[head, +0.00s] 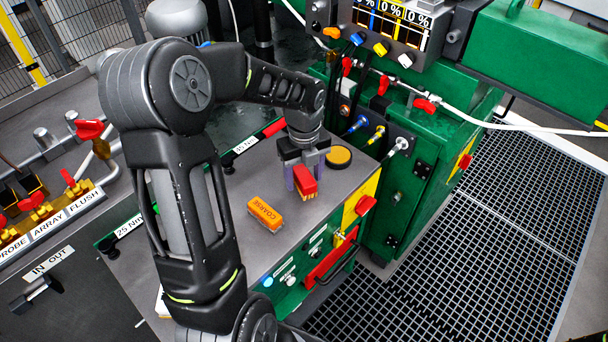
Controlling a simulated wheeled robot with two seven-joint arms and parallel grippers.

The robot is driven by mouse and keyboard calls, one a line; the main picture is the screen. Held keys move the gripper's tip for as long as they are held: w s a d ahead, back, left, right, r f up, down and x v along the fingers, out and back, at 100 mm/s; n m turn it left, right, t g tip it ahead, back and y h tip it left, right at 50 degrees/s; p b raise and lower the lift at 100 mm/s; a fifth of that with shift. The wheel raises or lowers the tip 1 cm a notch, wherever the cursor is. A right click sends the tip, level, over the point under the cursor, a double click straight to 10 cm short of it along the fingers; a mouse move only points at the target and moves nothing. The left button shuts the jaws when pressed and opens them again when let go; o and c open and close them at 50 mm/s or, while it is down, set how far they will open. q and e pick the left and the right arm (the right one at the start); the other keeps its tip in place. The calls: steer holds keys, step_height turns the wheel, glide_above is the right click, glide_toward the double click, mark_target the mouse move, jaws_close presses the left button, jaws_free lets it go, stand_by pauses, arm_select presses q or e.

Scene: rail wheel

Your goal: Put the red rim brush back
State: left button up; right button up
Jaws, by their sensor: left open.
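The gripper and wrist hide part of the brush. My right gripper is not in view.
A round yellow pad (339,156) with a dark edge lies just right of the gripper. A green cabinet (400,190) with hose fittings stands beyond it. Labelled torque tools, one marked 25 NM (130,229), lie to the left. Bare bench shows around the orange block.

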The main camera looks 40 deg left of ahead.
mark_target(304, 175)
arm_select(q)
step_height(304, 175, up, 12)
stand_by(0.5)
stand_by(0.8)
